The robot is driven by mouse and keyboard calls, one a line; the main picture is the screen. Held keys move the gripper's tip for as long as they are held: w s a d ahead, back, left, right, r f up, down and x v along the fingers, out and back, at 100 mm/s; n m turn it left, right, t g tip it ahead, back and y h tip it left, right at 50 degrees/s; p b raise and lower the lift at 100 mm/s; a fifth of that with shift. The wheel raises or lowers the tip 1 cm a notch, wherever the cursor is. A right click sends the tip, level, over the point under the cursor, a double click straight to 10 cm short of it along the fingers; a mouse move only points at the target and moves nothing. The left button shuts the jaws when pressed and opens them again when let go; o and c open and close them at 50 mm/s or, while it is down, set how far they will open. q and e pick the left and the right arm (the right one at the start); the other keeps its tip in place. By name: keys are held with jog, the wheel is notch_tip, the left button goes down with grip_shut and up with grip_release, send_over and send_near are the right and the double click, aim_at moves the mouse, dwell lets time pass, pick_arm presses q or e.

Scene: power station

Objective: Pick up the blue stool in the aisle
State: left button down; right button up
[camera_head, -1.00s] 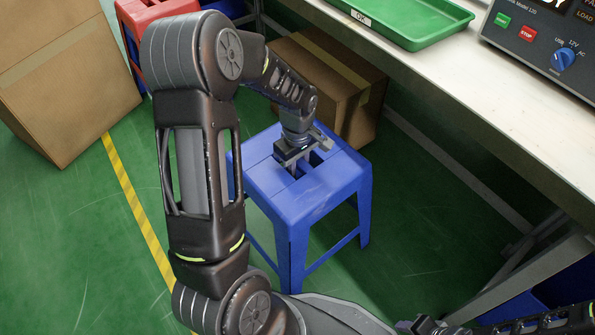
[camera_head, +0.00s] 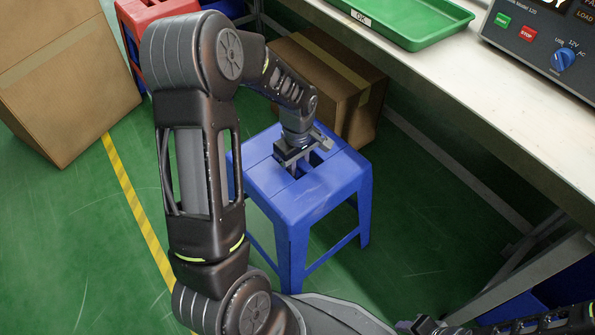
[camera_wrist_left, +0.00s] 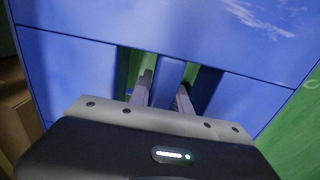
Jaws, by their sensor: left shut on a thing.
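The blue stool (camera_head: 315,200) stands upright on the green floor in the middle of the head view. Its seat has slots near the centre. My left gripper (camera_head: 297,167) reaches down onto the seat from above, and its fingers go into the slots. In the left wrist view the fingers (camera_wrist_left: 161,96) sit in two slots with a strip of the blue seat (camera_wrist_left: 172,70) between them. The left gripper is shut on that strip. Part of my right arm shows at the bottom right of the head view, but its fingertips are not clear.
A cardboard box (camera_head: 360,85) stands close behind the stool. A workbench (camera_head: 480,95) with a green tray (camera_head: 410,22) and a control unit (camera_head: 548,50) runs along the right. A large carton (camera_head: 65,80) and a red stool (camera_head: 150,12) are at left. Floor in front is partly clear.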

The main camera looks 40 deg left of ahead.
pick_arm(q)
jog(key=shift+r, duration=0.1)
notch_tip(320, 180, up, 10)
jog(key=p, duration=0.4)
dwell(0.8)
